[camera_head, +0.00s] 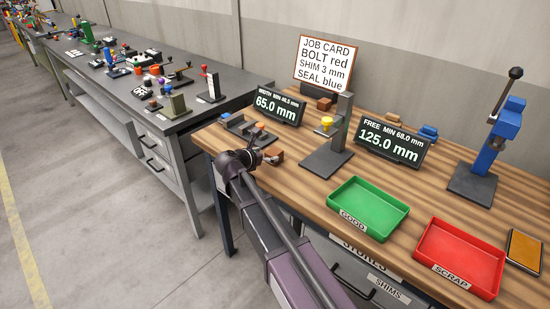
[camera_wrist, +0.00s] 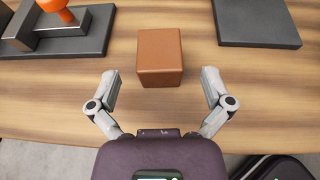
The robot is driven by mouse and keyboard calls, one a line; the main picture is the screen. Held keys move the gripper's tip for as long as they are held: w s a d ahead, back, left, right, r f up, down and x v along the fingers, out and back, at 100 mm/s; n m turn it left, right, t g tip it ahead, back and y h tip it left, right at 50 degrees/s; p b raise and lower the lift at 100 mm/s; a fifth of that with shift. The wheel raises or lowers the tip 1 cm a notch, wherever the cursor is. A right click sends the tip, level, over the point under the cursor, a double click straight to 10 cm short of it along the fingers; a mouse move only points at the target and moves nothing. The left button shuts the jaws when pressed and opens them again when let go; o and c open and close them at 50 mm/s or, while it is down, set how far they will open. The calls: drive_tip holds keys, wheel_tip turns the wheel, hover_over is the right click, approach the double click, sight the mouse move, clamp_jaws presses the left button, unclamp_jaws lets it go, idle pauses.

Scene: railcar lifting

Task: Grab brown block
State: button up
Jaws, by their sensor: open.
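The brown block (camera_wrist: 160,57) sits on the wooden table top, in the upper middle of the wrist view. In the head view the brown block (camera_head: 274,155) shows near the table's left front edge, beside my gripper (camera_head: 262,157). In the wrist view my gripper (camera_wrist: 160,92) is open and empty. Its two fingers are spread to the left and right, a little nearer than the block. The block lies ahead between the finger lines and neither finger appears to touch it.
A gauge with an orange knob (camera_wrist: 58,12) stands left of the block, and a dark base plate (camera_wrist: 256,22) lies to its right. Green (camera_head: 368,209) and red (camera_head: 459,257) trays stand on the table's right side. Another brown block (camera_head: 324,104) sits near the job card (camera_head: 324,63).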

sight(272, 153)
drive_tip(key=shift+b+x, duration=0.75)
drive_tip(key=shift+x, duration=1.55)
drive_tip(key=c, duration=1.2)
